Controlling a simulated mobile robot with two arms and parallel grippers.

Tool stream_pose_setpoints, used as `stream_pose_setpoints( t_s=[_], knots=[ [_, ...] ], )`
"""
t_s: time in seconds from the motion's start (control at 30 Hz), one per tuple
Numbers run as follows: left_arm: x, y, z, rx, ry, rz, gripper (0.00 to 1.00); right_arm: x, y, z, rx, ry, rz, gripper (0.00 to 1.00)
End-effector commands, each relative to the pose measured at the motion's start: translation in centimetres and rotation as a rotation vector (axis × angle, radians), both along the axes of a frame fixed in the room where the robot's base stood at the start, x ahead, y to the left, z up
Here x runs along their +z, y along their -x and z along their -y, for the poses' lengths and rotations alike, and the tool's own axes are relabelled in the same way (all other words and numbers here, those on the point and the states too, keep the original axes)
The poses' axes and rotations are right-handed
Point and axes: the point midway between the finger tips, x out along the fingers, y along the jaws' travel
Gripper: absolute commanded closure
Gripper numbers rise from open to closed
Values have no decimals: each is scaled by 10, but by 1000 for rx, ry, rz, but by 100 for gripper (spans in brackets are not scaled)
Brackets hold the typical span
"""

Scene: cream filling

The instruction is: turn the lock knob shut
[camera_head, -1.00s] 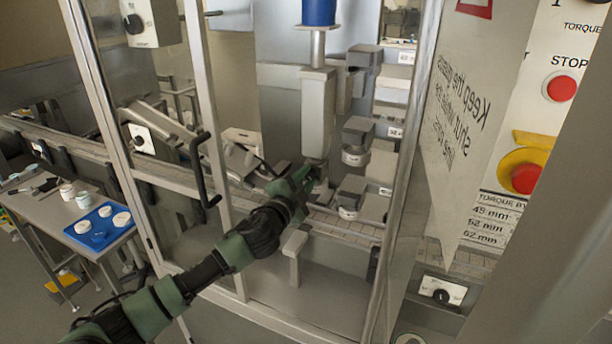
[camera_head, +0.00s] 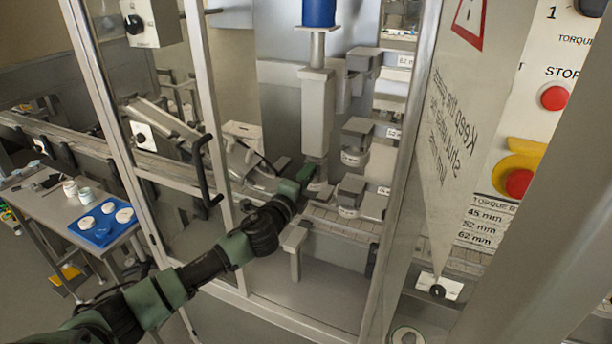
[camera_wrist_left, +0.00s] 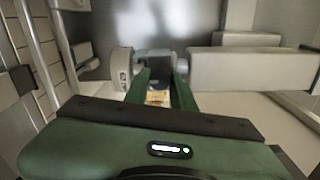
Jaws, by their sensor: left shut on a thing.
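My left gripper (camera_head: 303,172) reaches through the open front of the machine to the foot of the grey upright spindle (camera_head: 317,120). In the left wrist view its two green fingers (camera_wrist_left: 158,88) are shut on a grey part (camera_wrist_left: 153,62), apparently the lock knob. This part sits between the grey spindle bar (camera_wrist_left: 235,68) on the right and a round labelled piece (camera_wrist_left: 122,68) on the left. The fingers hide much of it, and I cannot tell which way it is turned. My right gripper is not in view.
Metal door posts (camera_head: 215,140) and a clear panel with warning text (camera_head: 445,120) flank the opening. Labelled heads (camera_head: 357,140) hang right of the spindle. A conveyor (camera_head: 345,222) runs below. A side table with a blue tray (camera_head: 103,238) stands at left; a red stop button (camera_head: 555,97) is right.

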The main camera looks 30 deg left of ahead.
Motion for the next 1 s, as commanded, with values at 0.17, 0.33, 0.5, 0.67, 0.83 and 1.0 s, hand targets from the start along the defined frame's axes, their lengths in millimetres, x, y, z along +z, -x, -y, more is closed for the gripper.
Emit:
stream_pose_setpoints(
  t_s=[0.17,0.33,0.5,0.67,0.83,1.0],
  knots=[
    [-1,0,1,-3,-21,-3,100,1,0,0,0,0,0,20],
    [-2,0,1,-2,-23,-4,100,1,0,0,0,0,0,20],
    [-2,0,1,-2,-22,-4,100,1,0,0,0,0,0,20],
    [-1,0,1,-2,-21,-4,53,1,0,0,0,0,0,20],
    [-1,0,0,-1,-20,-2,53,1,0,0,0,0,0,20],
    [-2,6,0,0,-21,-3,53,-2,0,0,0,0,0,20]
  ],
)
